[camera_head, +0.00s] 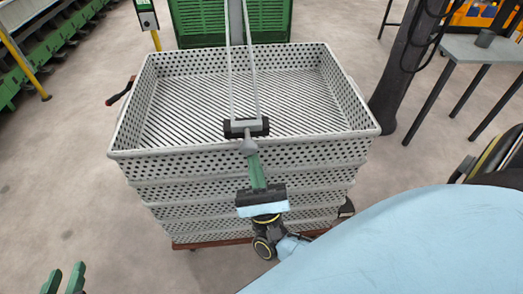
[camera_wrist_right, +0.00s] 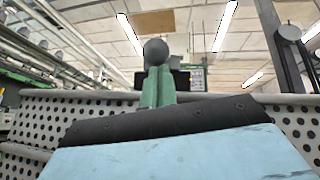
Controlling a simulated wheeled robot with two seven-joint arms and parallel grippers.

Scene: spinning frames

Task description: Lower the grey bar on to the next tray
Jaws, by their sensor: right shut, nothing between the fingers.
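The stack of pale perforated trays (camera_head: 240,160) stands in the middle of the head view, its top tray open with a slatted floor. A grey bar with black blocks (camera_head: 246,127) shows at the top tray's near rim, at the end of two thin pale rods. A round grey knob (camera_head: 249,147) shows just below it, and also in the right wrist view (camera_wrist_right: 155,50). My right gripper (camera_head: 253,160) has its green fingers (camera_wrist_right: 156,82) together, tips at the knob; contact is unclear. My left gripper (camera_head: 63,279) is at the bottom left, fingers apart and empty.
A green crate (camera_head: 200,22) stands behind the stack. A dark post (camera_head: 400,75) and a grey table (camera_head: 480,48) are on the right. A red-and-black handle (camera_head: 121,92) sticks out at the stack's left. The floor on the left is clear.

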